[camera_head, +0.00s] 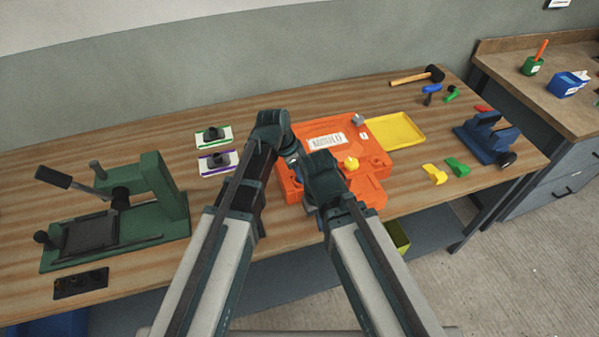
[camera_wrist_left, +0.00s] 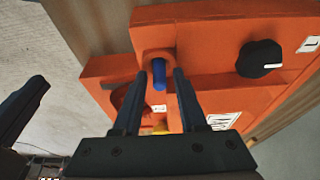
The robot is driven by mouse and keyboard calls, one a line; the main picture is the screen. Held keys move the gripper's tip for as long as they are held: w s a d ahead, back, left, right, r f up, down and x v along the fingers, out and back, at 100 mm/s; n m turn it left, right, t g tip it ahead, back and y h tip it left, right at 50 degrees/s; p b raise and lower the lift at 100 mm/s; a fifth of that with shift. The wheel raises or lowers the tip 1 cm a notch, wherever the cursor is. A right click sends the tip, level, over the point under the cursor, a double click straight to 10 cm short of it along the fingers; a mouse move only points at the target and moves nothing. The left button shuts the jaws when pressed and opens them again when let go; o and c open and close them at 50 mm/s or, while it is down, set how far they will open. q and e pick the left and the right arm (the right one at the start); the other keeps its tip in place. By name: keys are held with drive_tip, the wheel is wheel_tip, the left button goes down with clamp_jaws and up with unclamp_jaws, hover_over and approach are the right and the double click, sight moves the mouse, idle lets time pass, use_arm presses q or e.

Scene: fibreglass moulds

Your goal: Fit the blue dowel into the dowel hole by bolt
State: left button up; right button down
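The orange mould (camera_head: 372,190) lies on the bench in the head view, partly hidden by my arms. In the left wrist view, the blue dowel (camera_wrist_left: 159,74) lines up with a round orange boss (camera_wrist_left: 145,57) on the mould's edge. I cannot tell how deep it sits there. My left gripper (camera_wrist_left: 160,82) has its fingers apart on either side of the dowel, with a gap visible on both sides. My right gripper (camera_head: 322,180) is over the mould in the head view; its fingertips are hidden. The dowel is hidden in the head view.
A black knob (camera_wrist_left: 259,59) stands on the mould beside the boss. A yellow tray (camera_head: 397,131) lies beyond the mould, a green press (camera_head: 160,190) stands left, and a blue vice (camera_head: 487,138) stands right.

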use_arm(q)
drive_tip(key=shift+r, duration=0.15)
drive_tip(key=p+v, duration=1.2)
drive_tip(key=s+a+n+g+y, duration=0.1)
drive_tip(key=s+n+y, duration=0.3)
drive_tip(key=s+n, duration=0.6)
drive_tip(key=s+a+f, duration=0.1)
drive_tip(key=s, duration=0.4)
drive_tip(key=shift+s+a+n, duration=0.2)
drive_tip(key=shift+a+n, duration=0.1)
drive_tip(key=shift+a, duration=0.05)
